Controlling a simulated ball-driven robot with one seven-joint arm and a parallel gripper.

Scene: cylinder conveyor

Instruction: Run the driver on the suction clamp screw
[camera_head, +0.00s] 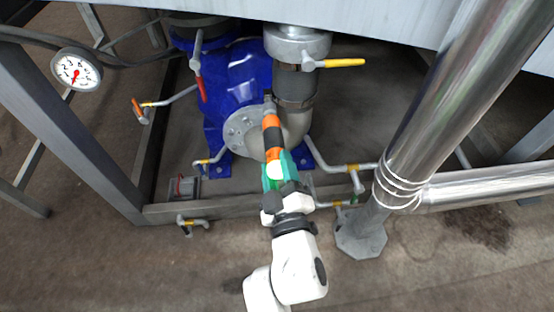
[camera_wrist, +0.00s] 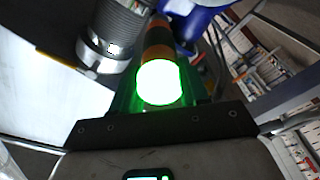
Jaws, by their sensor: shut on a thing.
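The driver (camera_head: 271,137), orange and black, is in my gripper (camera_head: 274,163), whose green fingers are shut on its rear part. It points up the picture toward the suction pipe, and its tip is beside the pipe's left side, close to the clamp band (camera_head: 296,104). I cannot tell whether the tip touches the clamp screw, which is too small to make out. In the wrist view the driver (camera_wrist: 158,42) extends away between my fingers, its near end (camera_wrist: 160,83) glowing white with a green rim. Its tip is hidden there.
The blue pump (camera_head: 238,80) stands behind and left of the driver. Yellow-handled (camera_head: 343,63) and red-handled (camera_head: 202,88) valves flank the pipes. A pressure gauge (camera_head: 76,70) is at left. A large shiny pipe (camera_head: 440,90) rises at right. Open floor (camera_head: 150,270) lies in front.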

